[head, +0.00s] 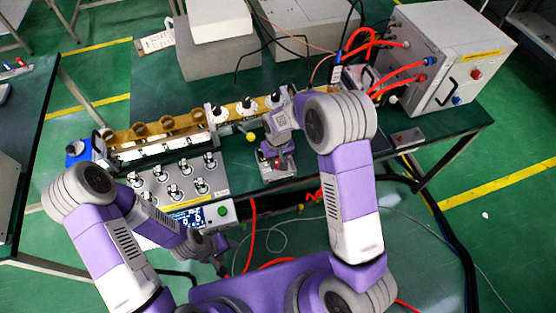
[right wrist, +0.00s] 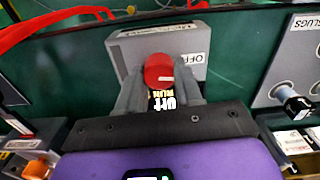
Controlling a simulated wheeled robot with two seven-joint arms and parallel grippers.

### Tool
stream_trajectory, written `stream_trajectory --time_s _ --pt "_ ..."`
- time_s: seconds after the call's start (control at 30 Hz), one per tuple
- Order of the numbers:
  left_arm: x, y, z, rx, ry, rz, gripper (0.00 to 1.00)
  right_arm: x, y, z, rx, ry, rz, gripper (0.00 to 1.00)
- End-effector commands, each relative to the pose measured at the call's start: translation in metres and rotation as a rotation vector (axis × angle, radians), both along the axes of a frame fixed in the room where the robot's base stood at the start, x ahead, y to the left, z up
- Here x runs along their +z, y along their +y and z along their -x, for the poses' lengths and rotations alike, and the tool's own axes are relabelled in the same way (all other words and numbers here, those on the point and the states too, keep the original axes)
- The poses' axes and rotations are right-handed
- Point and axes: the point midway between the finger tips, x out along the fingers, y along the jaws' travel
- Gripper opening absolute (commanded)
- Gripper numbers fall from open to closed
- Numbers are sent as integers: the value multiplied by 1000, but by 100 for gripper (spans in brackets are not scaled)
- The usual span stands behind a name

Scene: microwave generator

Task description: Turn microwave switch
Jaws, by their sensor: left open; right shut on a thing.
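The microwave switch is a red round knob (right wrist: 158,70) with a white mark, on a grey box (right wrist: 125,50) labelled "OFF" and "RUN" in the right wrist view. My right gripper (right wrist: 160,88) is shut on the knob, with one finger on each side of it. In the head view, my right gripper (head: 276,160) reaches down to this small box at the table's front edge, and the arm hides part of it. My left gripper (head: 221,262) is open and empty, low in front of the table and away from the switch.
Left of the switch lies a grey panel (head: 150,188) with several black knobs, and a box with a display (head: 190,220). A brass waveguide bar (head: 165,127) runs behind. A large grey cabinet (head: 460,35) with red hoses stands at the right. Cables hang near the front edge.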

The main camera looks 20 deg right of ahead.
Motion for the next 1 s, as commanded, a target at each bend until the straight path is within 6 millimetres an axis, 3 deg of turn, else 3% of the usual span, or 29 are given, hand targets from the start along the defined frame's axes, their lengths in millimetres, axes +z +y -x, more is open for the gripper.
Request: stream_trajectory --time_s 0.4,0.93,0.97,1.0 --pt "-1 0 0 0 0 0 58 0 0 0 184 1 0 4" --pt "-1 0 0 0 0 0 58 1 0 0 211 1 1 4" --pt "-1 0 0 0 0 0 58 0 0 0 211 1 1 36" --pt "-1 0 0 0 0 0 58 0 0 0 211 1 1 42"
